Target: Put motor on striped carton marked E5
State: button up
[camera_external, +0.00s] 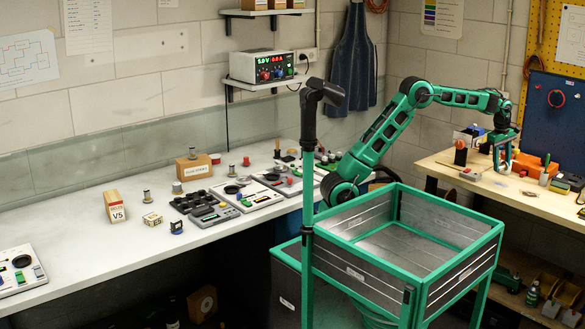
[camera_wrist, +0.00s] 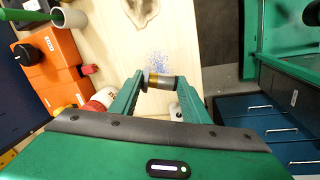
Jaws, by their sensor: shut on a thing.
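My gripper (camera_wrist: 160,82) is shut on a small cylindrical motor (camera_wrist: 153,80), silver with a brass-coloured band, lying sideways between the fingertips over the pale wooden bench. In the external view my gripper (camera_external: 502,160) is at the right-hand bench, and the motor is too small to make out there. No carton clearly reads E5. On the long white bench stand a tan carton marked V5 (camera_external: 116,209), a small pale carton (camera_external: 152,219) whose marking I cannot read, and a brown box (camera_external: 193,168) with a white label.
A green-framed cart (camera_external: 352,268) stands between the benches. Metal cylinders, a black tray (camera_external: 194,202) and panels crowd the white bench; its front left is clearer.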

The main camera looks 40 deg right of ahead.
jog(key=s+f, duration=0.1)
jog(key=s+d, duration=0.1)
jog(key=s+f, duration=0.1)
jog(key=s, duration=0.1)
jog(key=shift+d+f, duration=0.35)
jog(key=shift+d, duration=0.05)
jog(key=shift+f, duration=2)
jog(key=shift+f, duration=0.1)
jog(key=o, duration=1.2)
jog(key=r, duration=0.4)
jog(key=a+r, duration=0.1)
jog(key=r, duration=0.3)
jog(key=a+r, duration=0.1)
jog(key=r, duration=0.3)
jog(key=shift+w+a, duration=0.1)
jog(key=shift+w, duration=0.25)
